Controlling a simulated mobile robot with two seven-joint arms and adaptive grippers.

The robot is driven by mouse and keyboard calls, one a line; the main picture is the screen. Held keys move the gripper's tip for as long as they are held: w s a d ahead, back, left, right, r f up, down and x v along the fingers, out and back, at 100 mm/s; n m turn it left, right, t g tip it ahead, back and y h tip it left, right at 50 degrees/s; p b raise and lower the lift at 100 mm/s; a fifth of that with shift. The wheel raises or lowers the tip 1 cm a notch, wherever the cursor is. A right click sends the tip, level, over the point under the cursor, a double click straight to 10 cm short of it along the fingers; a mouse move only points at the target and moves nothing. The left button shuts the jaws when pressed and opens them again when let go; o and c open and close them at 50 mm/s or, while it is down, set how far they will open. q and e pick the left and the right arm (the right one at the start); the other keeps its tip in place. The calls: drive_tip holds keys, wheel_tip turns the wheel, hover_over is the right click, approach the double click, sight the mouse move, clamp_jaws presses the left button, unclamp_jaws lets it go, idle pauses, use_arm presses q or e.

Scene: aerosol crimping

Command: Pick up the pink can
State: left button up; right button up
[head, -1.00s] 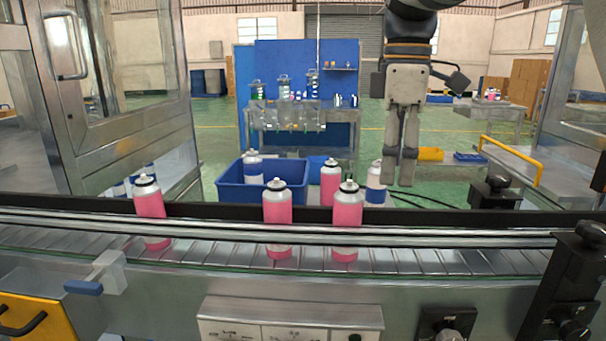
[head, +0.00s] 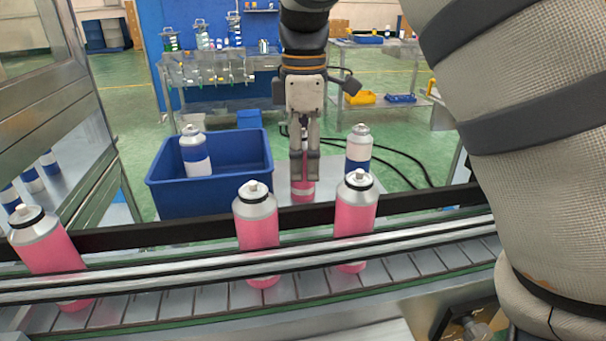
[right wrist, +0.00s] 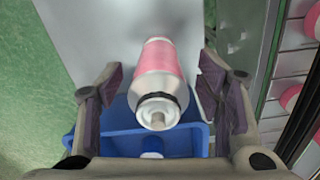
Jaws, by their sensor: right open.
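A pink can (head: 303,193) with a silver top stands on a grey surface behind the conveyor rail. My right gripper (head: 305,172) points down over it and hides much of its upper part in the head view. In the right wrist view the pink can (right wrist: 160,60) lies between the spread fingers of my right gripper (right wrist: 160,85), with a gap on each side. The gripper is open and holds nothing. My left gripper is not in view.
A blue bin (head: 215,205) with a white-and-blue can (head: 195,152) stands left of the gripper. Another white-and-blue can (head: 359,150) stands close on the right. Pink cans (head: 256,222), (head: 355,210), (head: 45,245) stand on the conveyor (head: 200,300) in front, behind metal rails.

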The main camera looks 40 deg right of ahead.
wheel_tip(320, 180, down, 2)
drive_tip(key=shift+f, duration=0.1)
drive_tip(key=c, duration=1.2)
